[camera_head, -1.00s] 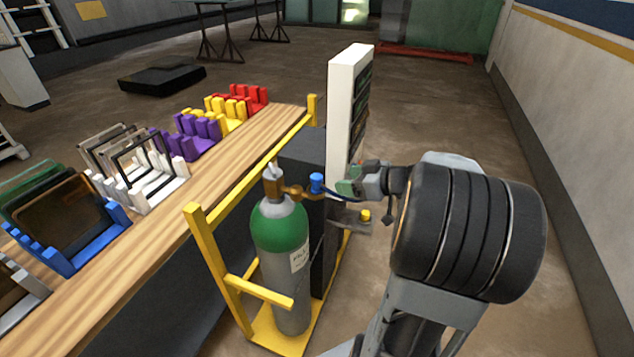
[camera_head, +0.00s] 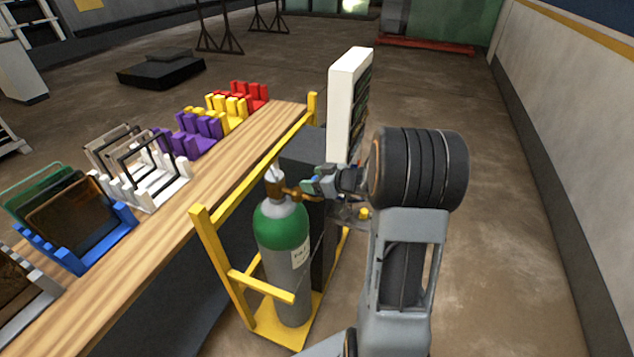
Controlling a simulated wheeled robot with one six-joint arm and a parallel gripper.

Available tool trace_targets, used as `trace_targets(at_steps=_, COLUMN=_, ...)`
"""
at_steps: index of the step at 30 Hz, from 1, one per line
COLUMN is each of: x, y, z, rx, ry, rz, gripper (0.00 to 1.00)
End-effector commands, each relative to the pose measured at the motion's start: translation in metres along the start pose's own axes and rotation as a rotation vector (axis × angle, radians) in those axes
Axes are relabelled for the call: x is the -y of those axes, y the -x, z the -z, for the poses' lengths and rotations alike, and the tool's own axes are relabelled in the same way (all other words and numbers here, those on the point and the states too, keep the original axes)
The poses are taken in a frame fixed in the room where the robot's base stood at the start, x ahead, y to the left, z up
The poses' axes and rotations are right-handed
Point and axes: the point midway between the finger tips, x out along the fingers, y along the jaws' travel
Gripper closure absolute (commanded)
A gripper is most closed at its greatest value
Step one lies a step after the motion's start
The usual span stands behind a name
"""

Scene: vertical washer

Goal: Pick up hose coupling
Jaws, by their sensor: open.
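A green and grey gas cylinder (camera_head: 283,226) stands upright in a yellow frame, with a brass valve fitting (camera_head: 287,192) at its top. The hose coupling is a small blue piece (camera_head: 308,187) at the right end of this fitting, now mostly covered by my gripper. My gripper (camera_head: 314,187) is open and reaches in from the right, with its fingertips at the coupling. I cannot tell whether the fingers touch it or are on both sides of it.
The yellow frame (camera_head: 204,245) has posts and rails around the cylinder. A dark box stands behind the cylinder, with a tall white panel (camera_head: 345,90) beyond it. A wooden bench (camera_head: 130,270) with coloured racks is at left. Floor at right (camera_head: 520,260) is clear.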

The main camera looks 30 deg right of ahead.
Motion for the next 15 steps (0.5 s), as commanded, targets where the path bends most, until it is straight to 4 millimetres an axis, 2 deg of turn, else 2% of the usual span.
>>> trace_targets(at_steps=4, x=0.0002, y=-0.0097, z=0.0004, rx=0.0, ry=0.001, rz=0.001, gripper=0.35)
trace_targets(at_steps=11, x=0.0, y=-0.0109, z=-0.0005, rx=0.0, ry=0.001, rz=-0.001, gripper=0.35)
trace_targets(at_steps=15, x=0.0001, y=-0.0108, z=-0.0005, rx=0.0, ry=0.001, rz=0.0, gripper=0.46)
